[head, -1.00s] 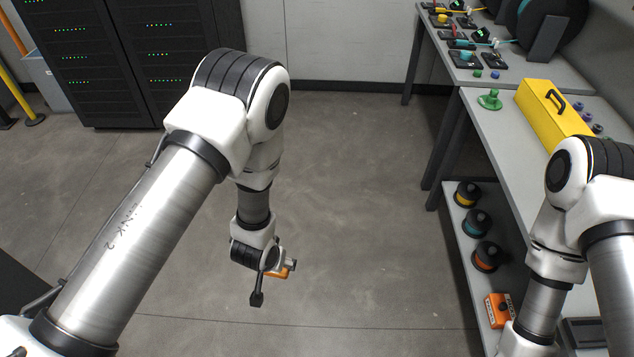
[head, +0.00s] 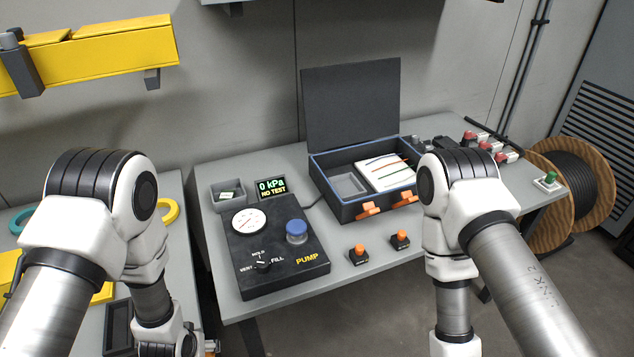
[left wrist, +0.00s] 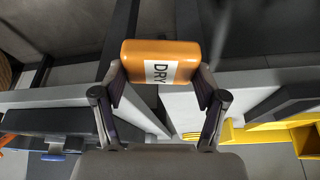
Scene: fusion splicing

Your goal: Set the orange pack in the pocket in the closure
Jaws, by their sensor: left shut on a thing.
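The orange pack (left wrist: 150,50), with a white label reading DRY, is held between the two fingers of my left gripper (left wrist: 160,88) in the left wrist view. In the head view my left arm reaches down at the lower left, and its gripper is mostly cut off by the bottom edge. The closure (head: 350,210) is a dark box with a blue rim, its lid (head: 352,100) standing open. Its left half holds a grey pocket (head: 347,186), which looks empty. My left gripper is well left of the closure and nearer me. My right gripper is below the frame.
A white splice tray (head: 387,176) with coloured lines fills the closure's right half. The black pump unit (head: 285,272) stands left of the closure on the grey bench (head: 225,300). Two orange-topped buttons (head: 357,255) sit in front. My right arm covers the closure's right front corner.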

